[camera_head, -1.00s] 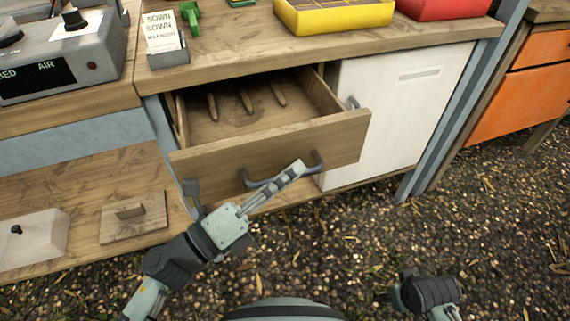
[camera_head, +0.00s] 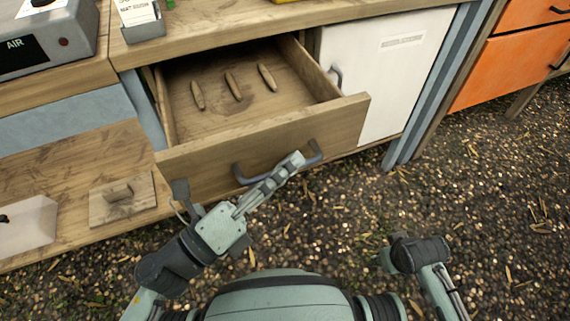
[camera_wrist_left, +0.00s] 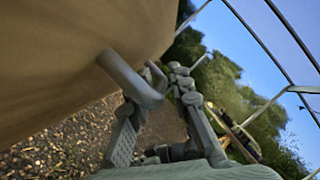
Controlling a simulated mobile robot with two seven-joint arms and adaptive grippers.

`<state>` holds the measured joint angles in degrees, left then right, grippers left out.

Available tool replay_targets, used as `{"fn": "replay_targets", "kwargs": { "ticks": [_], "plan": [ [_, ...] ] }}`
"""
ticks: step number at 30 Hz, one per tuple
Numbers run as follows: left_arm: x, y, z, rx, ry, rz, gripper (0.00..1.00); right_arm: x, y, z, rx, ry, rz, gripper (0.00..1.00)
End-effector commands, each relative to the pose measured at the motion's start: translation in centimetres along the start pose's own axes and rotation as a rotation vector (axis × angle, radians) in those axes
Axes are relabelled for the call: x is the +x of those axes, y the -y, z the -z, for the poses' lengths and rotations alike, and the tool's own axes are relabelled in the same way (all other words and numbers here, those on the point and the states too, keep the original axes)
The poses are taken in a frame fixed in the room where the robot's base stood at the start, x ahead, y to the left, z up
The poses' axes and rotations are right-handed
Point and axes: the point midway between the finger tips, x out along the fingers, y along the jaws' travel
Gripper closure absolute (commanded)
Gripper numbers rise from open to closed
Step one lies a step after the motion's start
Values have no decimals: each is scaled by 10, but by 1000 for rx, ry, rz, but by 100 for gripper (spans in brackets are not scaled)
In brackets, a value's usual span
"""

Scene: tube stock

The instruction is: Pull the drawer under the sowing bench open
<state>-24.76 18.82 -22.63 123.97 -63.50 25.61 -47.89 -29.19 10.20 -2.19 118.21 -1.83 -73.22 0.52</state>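The wooden drawer (camera_head: 260,140) under the bench stands well out of its opening, its inside in plain view. Its dark curved handle (camera_head: 242,174) is on the front panel. My left gripper (camera_head: 290,166) is at the handle, its fingers close together across the bar. In the left wrist view the handle (camera_wrist_left: 128,74) runs in between the two fingers (camera_wrist_left: 160,85), which look closed around it; the exact contact is partly hidden. My right gripper (camera_head: 388,260) is low at the right, away from the drawer, and its fingers are too unclear to read.
Three wooden pegs (camera_head: 233,86) lie in the drawer. A white cabinet door (camera_head: 385,75) is to its right, and an orange drawer unit (camera_head: 505,70) stands farther right. A lower wooden shelf (camera_head: 60,165) is at the left. The gravel floor (camera_head: 480,220) in front is clear.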

Motion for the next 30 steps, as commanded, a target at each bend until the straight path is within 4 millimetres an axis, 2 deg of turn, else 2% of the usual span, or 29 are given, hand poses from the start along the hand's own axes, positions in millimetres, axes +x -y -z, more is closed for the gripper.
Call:
{"fn": "replay_targets", "kwargs": {
  "ticks": [15, 19, 23, 30],
  "plan": [
    [0, 0, 0, 0, -1, 1, 69, 1, 0, -4, -1, 8, 1, 60],
    [-6, 0, 0, -1, -1, -1, 69, 1, 0, -3, -1, 6, 1, 60],
    [-24, -1, 1, -2, -1, -5, 69, 1, 0, -2, -1, 5, 1, 60],
    [-81, 4, -2, -2, -1, -6, 69, 1, 0, -2, -1, 4, 0, 60]
  ]
}}
